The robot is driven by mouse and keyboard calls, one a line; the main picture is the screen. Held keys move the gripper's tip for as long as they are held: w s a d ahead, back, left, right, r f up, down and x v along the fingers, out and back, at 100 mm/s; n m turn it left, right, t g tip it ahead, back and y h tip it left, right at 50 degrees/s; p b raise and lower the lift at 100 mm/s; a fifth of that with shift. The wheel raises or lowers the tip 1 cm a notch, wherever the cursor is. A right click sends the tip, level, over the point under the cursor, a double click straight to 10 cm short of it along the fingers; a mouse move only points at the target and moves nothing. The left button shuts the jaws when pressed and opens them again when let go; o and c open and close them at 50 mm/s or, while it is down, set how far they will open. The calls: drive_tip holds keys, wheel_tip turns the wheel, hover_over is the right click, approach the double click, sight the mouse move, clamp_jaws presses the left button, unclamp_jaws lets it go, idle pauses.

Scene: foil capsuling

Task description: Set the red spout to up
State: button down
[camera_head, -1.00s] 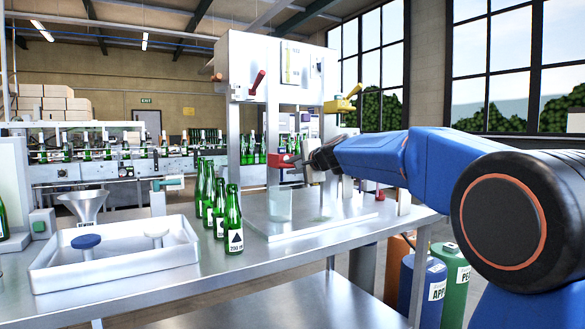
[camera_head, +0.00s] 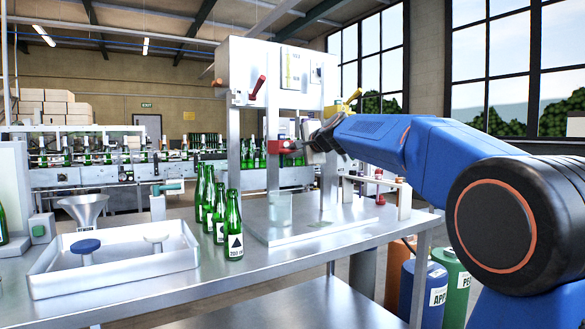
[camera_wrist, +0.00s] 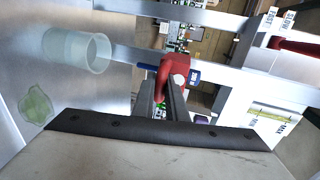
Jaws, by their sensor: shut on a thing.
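The red spout (camera_head: 282,147) is mounted on the front of the white and steel machine (camera_head: 268,75), above a clear glass beaker (camera_head: 279,210). My gripper (camera_head: 297,146) reaches it from the right and is shut on it. In the wrist view the red spout (camera_wrist: 165,75) sits between the two dark fingers (camera_wrist: 161,92). The fingers and the wrist hide part of the spout, so its exact setting is hard to tell. The beaker also shows in the wrist view (camera_wrist: 76,50), to the left of the fingers.
Several green bottles (camera_head: 233,225) stand left of the machine. A white tray (camera_head: 110,272) holds a blue-topped and a white-topped piece. A post (camera_head: 404,198) stands at right under my arm.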

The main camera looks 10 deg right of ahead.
wheel_tip(320, 180, up, 14)
drive_tip(key=shift+r, duration=0.25)
drive_tip(key=shift+s+r, duration=0.1)
drive_tip(key=c, duration=2)
unclamp_jaws()
drive_tip(key=shift+c, duration=0.2)
drive_tip(key=shift+f, duration=0.2)
drive_tip(key=v, duration=1.7)
drive_tip(key=shift+s, duration=0.15)
